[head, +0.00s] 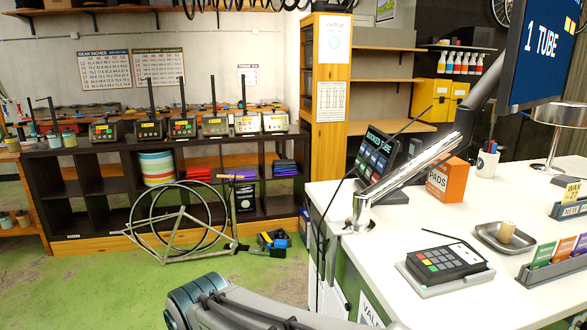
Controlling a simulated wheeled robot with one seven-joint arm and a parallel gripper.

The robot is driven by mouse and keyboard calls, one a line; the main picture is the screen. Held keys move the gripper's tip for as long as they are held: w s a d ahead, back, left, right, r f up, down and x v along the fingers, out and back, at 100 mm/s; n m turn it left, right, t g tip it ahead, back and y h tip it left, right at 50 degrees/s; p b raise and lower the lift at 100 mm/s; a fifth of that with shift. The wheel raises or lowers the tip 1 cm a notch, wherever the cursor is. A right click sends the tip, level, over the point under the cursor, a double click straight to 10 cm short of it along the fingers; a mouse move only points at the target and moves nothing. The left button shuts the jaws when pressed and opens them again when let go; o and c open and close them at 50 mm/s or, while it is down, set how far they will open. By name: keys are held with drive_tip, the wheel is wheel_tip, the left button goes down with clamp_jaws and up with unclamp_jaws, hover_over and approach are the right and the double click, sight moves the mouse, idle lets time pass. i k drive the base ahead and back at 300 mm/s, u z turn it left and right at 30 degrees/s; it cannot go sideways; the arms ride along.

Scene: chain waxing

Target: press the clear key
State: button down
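A dark keypad terminal (446,263) lies on a grey base on the white counter at the right. It has a small display and several keys, some coloured red, yellow and green. The key labels are too small to read, so I cannot tell which is the clear key. Several grey devices with small coloured buttons (182,127) stand in a row on the dark shelf at the back; their labels are unreadable too. Part of my arm shows at the bottom centre, left of the counter. My gripper is not in view.
The white counter (405,215) holds a touch screen (376,160), an orange box (447,179), a grey tray (489,234) with a small tan cylinder, and a card holder (545,271). A silver monitor arm (410,165) rises over it. A bike frame (175,243) leans against the shelf; green floor lies clear before it.

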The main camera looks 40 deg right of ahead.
sight(375, 177)
drive_tip(key=i, duration=1.85)
drive_tip(key=z, duration=2.85)
